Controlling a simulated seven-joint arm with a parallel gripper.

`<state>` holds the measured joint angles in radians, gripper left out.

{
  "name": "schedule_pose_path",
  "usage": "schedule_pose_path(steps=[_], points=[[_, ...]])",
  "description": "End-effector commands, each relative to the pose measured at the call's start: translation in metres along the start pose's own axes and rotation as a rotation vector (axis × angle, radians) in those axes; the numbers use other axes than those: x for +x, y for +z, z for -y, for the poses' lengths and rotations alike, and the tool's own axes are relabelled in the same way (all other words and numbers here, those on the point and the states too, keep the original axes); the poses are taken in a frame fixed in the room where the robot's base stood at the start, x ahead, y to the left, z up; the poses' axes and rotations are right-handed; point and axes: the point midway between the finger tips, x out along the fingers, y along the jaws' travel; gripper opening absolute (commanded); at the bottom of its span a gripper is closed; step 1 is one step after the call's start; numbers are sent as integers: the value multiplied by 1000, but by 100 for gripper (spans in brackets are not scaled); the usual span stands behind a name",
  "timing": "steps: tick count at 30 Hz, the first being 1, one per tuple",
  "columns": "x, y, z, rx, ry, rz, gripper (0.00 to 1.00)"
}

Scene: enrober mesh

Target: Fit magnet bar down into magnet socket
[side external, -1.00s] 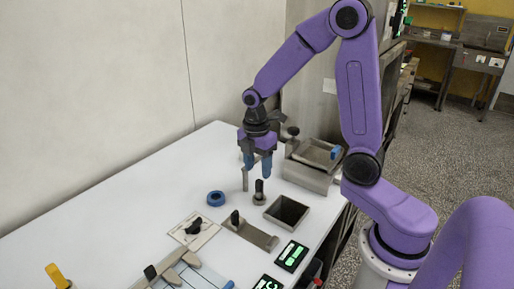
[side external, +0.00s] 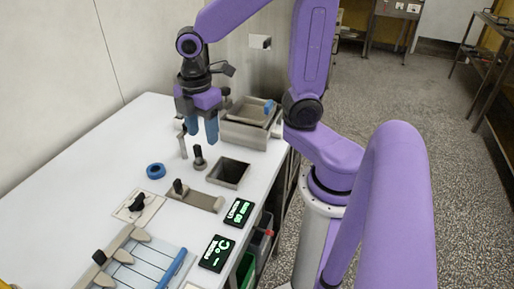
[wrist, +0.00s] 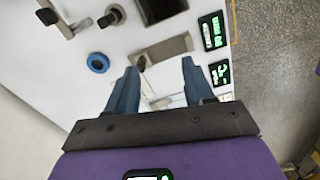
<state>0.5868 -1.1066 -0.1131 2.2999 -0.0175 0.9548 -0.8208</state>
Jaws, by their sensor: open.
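My gripper (side external: 203,137) is open and empty, with blue fingers pointing down above the table. It also shows in the wrist view (wrist: 158,66). A flat steel bar with a black knob (side external: 205,200) lies on the table in front of it; it shows between and beyond my fingers in the wrist view (wrist: 172,48). An open steel well with a dark inside (side external: 231,185) stands behind that bar. A round steel piece with a black handle (side external: 199,160) stands upright under my gripper. I cannot tell for certain which of these are the magnet bar and magnet socket.
A thin upright post (side external: 183,147) stands near my fingers. A blue ring (side external: 155,170) lies left of the bar. A steel box (side external: 245,132) stands at the back. Two displays (side external: 217,253) lie in front. The table (side external: 75,175) is clear at left.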

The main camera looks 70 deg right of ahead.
Motion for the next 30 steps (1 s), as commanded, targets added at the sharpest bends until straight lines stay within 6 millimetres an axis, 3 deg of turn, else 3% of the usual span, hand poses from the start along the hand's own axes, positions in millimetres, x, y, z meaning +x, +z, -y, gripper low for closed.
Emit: schedule_pose_path(steps=[6,15,21,30], points=[[1,-4,55,83,4,-17,52],[6,8,122,199,-3,-34,52],[8,15,144,245,-7,-39,52],[8,16,148,255,-9,-40,52]])
